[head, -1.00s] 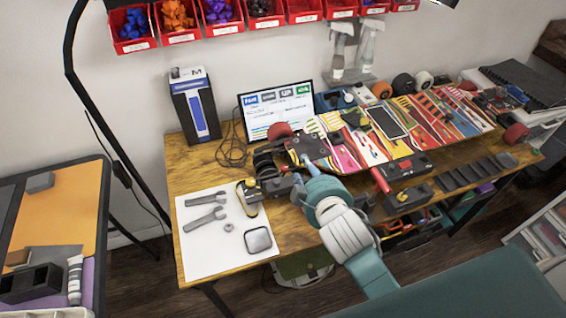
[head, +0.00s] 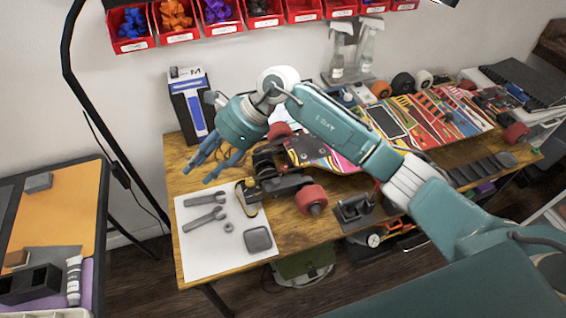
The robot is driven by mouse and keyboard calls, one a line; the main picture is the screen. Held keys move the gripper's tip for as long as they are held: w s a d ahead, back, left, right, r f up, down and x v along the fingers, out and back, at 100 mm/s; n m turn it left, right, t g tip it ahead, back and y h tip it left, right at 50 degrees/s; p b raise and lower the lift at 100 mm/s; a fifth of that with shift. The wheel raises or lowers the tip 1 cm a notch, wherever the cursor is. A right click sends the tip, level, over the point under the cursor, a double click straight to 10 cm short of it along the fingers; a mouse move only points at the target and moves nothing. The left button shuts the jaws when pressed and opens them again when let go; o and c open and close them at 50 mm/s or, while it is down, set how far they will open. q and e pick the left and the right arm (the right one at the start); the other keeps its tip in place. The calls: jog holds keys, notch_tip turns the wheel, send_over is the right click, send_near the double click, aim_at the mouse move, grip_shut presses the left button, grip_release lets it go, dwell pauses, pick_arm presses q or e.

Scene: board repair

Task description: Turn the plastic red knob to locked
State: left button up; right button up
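My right gripper (head: 203,172) hangs in the air over the left part of the wooden workbench, near the white mat. Its two blue-grey fingers are spread and hold nothing visible. My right arm crosses in front of the skateboard deck. I cannot clearly make out a red knob. A round red wheel (head: 311,199) stands at the bench front beside a dark truck. A dark fixture (head: 355,209) sits right of it, partly behind my arm, with a little red showing nearby. My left gripper is not in view.
The white mat (head: 198,258) holds wrenches, a small nut, a grey square piece and a yellow-black tool. A colourful skateboard deck (head: 455,122) lies at the back right of the wooden bench (head: 180,153). Red bins (head: 178,39) hang above.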

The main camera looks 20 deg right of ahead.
jog(key=w+d+f+h, duration=0.25)
jog(key=d+h, duration=0.35)
jog(key=d, duration=0.7)
jog(key=r+h, duration=0.2)
jog(key=h, duration=0.1)
send_over(284, 167)
notch_tip(284, 167, down, 9)
jog(key=p, duration=0.3)
jog(key=shift+r, duration=0.15)
jog(key=shift+f, duration=0.8)
grip_shut()
